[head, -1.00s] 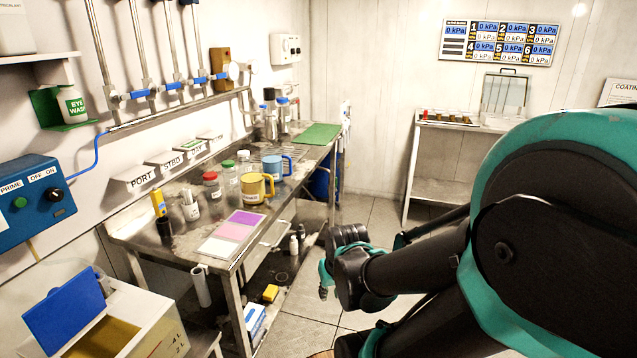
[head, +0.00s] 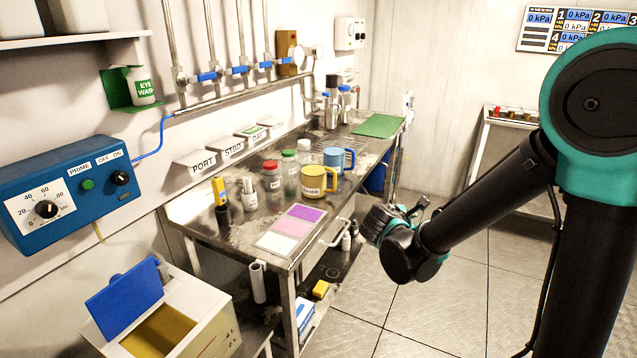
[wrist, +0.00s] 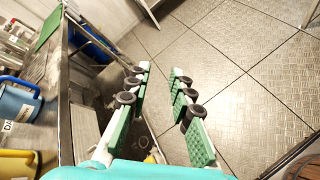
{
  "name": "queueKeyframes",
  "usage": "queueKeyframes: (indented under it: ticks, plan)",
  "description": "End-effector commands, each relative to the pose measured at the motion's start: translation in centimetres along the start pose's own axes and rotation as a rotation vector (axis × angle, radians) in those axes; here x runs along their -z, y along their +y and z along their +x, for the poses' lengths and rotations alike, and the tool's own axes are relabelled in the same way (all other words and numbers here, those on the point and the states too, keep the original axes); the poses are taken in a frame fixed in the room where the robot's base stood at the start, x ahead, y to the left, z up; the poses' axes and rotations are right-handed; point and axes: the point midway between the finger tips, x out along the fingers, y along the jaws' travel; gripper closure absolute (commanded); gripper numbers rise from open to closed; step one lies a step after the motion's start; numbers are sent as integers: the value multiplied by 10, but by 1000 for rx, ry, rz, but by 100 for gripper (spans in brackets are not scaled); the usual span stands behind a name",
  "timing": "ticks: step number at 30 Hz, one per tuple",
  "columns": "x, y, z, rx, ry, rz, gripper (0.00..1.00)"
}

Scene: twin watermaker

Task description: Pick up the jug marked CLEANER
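A yellow jug (head: 316,181) with a small pale label stands upright on the steel bench. A blue jug (head: 339,160) stands just behind it to the right. I cannot read CLEANER on either one. In the wrist view the blue jug (wrist: 15,103) is at the left edge with a partly visible label that seems to start "DA"; the yellow jug (wrist: 16,163) is cut off below it. My gripper (wrist: 160,72) is open and empty, its green-padded fingers apart above the floor beside the bench. It is clear of both jugs.
Red-, green- and white-capped jars (head: 271,177) stand left of the jugs. Colored cards (head: 291,229) lie at the bench's front, and a green mat (head: 379,125) lies at its far end. A blue-lidded box (head: 176,318) is at lower left. The floor right of the bench is open.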

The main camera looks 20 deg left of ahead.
Motion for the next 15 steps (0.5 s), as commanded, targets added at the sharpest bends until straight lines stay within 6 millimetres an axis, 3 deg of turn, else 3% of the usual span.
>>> queueKeyframes:
  ticks: [1,6,12,15]
  plan:
    - [24,24,-12,-69,-13,-107,78]
    - [93,87,-65,-291,-117,-454,78]
    - [155,126,-130,-478,-251,-717,78]
    - [172,134,-150,-527,-296,-783,78]
